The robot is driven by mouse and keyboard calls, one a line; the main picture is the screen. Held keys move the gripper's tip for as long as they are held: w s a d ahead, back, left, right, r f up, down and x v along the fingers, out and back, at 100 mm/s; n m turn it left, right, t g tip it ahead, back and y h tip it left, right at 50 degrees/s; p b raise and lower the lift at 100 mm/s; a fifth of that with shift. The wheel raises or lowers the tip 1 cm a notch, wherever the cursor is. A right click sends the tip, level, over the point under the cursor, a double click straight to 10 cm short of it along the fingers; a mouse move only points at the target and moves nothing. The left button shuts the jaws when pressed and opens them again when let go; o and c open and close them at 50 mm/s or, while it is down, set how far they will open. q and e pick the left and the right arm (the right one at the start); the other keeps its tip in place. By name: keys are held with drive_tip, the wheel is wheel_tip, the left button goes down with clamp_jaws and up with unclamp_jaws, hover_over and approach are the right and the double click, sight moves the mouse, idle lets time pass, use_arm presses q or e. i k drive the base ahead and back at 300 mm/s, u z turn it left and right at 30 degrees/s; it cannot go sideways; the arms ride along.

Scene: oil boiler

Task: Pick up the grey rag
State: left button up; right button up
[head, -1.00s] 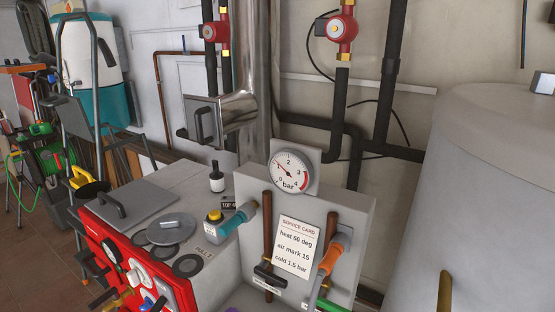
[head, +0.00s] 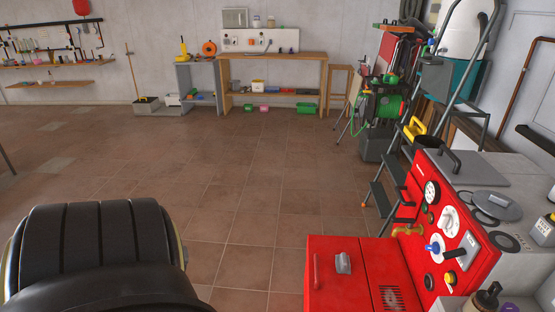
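I cannot make out a grey rag anywhere in the head view. Neither of my grippers shows in it. The red boiler unit (head: 375,255) stands at the lower right, with a gauge, knobs and a brass tap on its sloped panel. A small grey piece (head: 343,263) is on its lower red face; it looks like a latch or handle, and I cannot tell for certain.
A workbench (head: 275,57) with shelves stands at the far wall. A stepladder (head: 450,100) and a green hose reel (head: 388,107) are at the right. A large black ribbed shape (head: 100,255) fills the lower left. The tiled floor (head: 235,170) between is clear.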

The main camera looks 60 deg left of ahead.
sight(342, 265)
drive_tip(key=u, duration=1.3)
drive_tip(key=i, duration=0.5)
